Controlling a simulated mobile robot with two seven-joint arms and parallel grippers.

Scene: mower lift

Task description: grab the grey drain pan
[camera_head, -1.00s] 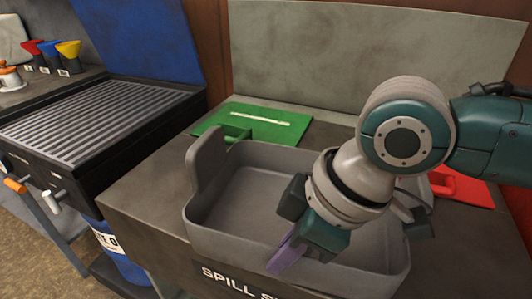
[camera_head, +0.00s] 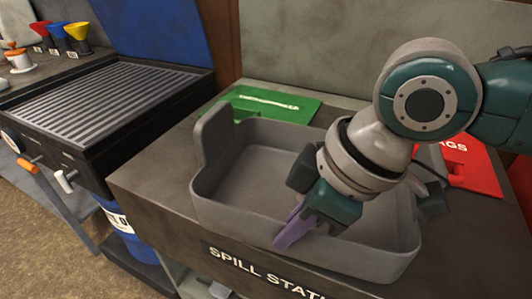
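The grey drain pan (camera_head: 222,222) rests on the dark spill station top, with a tall raised end at its left. My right gripper (camera_head: 293,228) points down over the pan from the right. Its purple finger is at the near side of the pan, seen against the front wall; I cannot tell whether it touches. The gap between the fingers is hidden, so I cannot tell open from shut. The gripper and wrist cover part of the pan's right half. My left gripper is not in view.
A green tray-like item (camera_head: 275,106) lies behind the pan, and a red item (camera_head: 470,163) with lettering lies at right. A black ribbed-top bench (camera_head: 105,98) stands at left with knobs on its front. A blue drum (camera_head: 122,222) stands below, between the two.

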